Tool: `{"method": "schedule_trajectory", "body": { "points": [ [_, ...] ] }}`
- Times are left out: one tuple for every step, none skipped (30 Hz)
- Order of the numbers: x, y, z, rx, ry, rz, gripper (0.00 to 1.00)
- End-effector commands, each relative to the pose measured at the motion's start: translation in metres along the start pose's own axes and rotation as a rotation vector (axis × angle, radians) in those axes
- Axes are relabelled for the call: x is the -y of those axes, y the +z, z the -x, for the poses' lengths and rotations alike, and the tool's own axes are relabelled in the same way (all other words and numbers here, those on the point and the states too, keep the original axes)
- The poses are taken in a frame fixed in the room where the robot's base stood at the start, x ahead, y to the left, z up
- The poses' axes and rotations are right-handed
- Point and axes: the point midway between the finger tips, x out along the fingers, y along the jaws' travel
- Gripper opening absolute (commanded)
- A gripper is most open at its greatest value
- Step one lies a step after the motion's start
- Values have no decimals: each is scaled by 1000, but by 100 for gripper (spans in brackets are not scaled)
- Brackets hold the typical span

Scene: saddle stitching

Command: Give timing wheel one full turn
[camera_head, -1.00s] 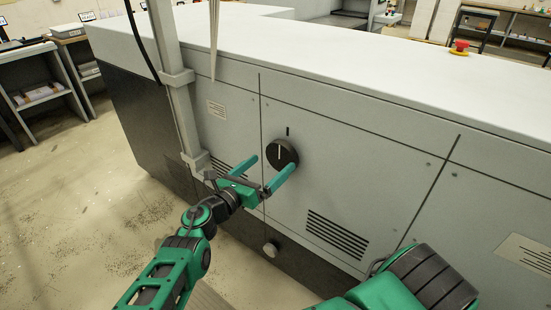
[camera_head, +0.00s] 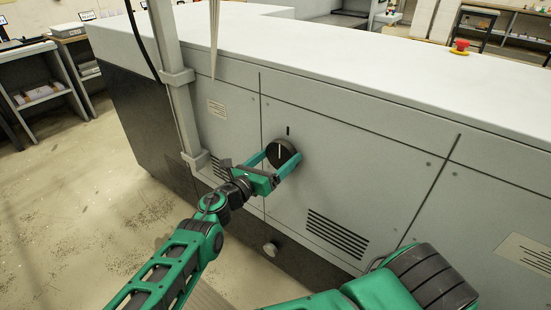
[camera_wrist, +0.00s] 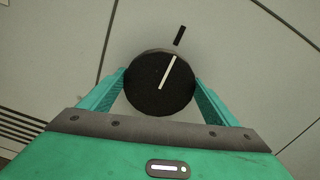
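The timing wheel (camera_head: 280,152) is a black round knob with a white pointer line, on the grey front panel of the machine. A short black index mark (camera_head: 288,131) is on the panel just above it. In the wrist view the wheel (camera_wrist: 158,88) fills the middle, and its white line points up and slightly right, roughly toward the index mark (camera_wrist: 180,36). My gripper (camera_head: 277,158) is at the wheel, with one teal finger on each side of it. In the wrist view the fingers are spread around the wheel's lower sides; whether they press on it is not clear.
A grey post (camera_head: 175,90) runs down the machine front left of the wheel. A red button (camera_head: 460,46) sits on the white top at the far right.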

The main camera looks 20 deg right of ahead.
Motion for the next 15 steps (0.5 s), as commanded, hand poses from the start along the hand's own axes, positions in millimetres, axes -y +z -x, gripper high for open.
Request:
{"method": "schedule_trajectory", "body": {
  "points": [
    [-1, 0, 0, 0, 2, -2, 61],
    [-1, 0, 0, 0, 2, -4, 61],
    [-1, 0, 1, -1, 2, -9, 61],
    [-1, 0, 1, -1, 2, -13, 61],
    [-1, 0, 1, -1, 3, -19, 61],
    [-1, -1, 1, -2, 3, -28, 61],
    [-1, -1, 1, -3, 3, -38, 61],
    [-1, -1, 1, -3, 3, -50, 61],
    [-1, -1, 1, -2, 4, -67, 61],
    [-1, 0, 1, -2, 4, -83, 61],
    [-1, -1, 1, -2, 4, -99, 61],
    [-1, -1, 1, -2, 4, -125, 61],
    [-1, -1, 1, -3, 4, -146, 61],
    [-1, -1, 1, -3, 4, -168, 61],
    [-1, -1, 1, -3, 4, -200, 61]
  ]
}}
